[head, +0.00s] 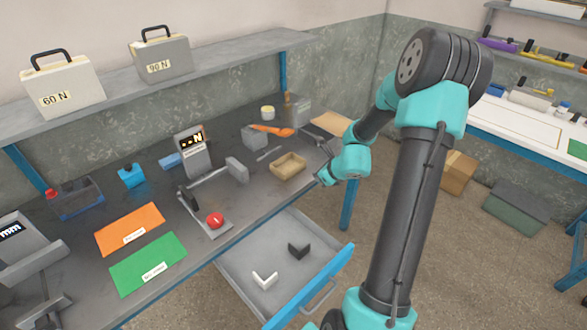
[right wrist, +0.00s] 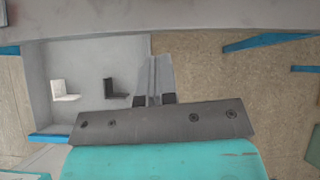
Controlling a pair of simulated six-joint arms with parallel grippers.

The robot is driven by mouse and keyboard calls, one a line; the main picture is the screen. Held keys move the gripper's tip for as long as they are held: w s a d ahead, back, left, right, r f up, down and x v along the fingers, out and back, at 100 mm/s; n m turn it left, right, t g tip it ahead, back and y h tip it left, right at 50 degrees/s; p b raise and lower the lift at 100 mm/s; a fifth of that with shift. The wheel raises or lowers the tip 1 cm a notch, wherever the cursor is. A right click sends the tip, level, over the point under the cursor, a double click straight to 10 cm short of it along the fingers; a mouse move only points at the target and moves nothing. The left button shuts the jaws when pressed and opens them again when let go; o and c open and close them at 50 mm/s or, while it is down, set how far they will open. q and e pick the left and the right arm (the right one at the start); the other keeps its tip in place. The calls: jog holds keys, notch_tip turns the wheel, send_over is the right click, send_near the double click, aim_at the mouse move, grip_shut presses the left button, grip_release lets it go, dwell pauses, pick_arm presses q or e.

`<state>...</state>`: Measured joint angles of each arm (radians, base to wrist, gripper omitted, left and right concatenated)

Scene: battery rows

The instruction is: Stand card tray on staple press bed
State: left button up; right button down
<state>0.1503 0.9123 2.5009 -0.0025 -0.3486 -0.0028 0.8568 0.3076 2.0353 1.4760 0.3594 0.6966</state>
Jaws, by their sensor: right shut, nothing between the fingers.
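A small tan open tray (head: 288,168), which looks like the card tray, sits on the dark bench to the right of the middle. To its left stands a grey machine (head: 190,202) with an arm, a red button (head: 215,220) and a display behind it. No label names the staple press, so I cannot tell for certain that this is it. My right gripper (head: 321,177) is shut and empty, just right of the tray and apart from it. Its fingers also show in the right wrist view (right wrist: 154,98), above the open drawer's side. My left gripper is out of view.
An open grey drawer (head: 237,273) juts out below the bench and holds a white angle piece (head: 264,277) and a black one (head: 299,250). Orange (head: 130,228) and green (head: 148,264) mats lie left. A grey block (head: 254,138) and orange tool (head: 272,130) lie behind the tray.

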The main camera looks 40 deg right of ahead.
aim_at(298, 169)
jog(key=d+m, duration=0.1)
jog(key=d+r+m+h, duration=0.1)
jog(key=m, duration=0.1)
jog(key=shift+w, duration=0.2)
jog(key=x, duration=1)
jog(key=shift+w+f, duration=0.1)
jog(key=shift+w+d, duration=0.15)
jog(key=shift+w, duration=1.1)
jog(key=shift+w+d, duration=0.15)
jog(key=shift+w, duration=0.55)
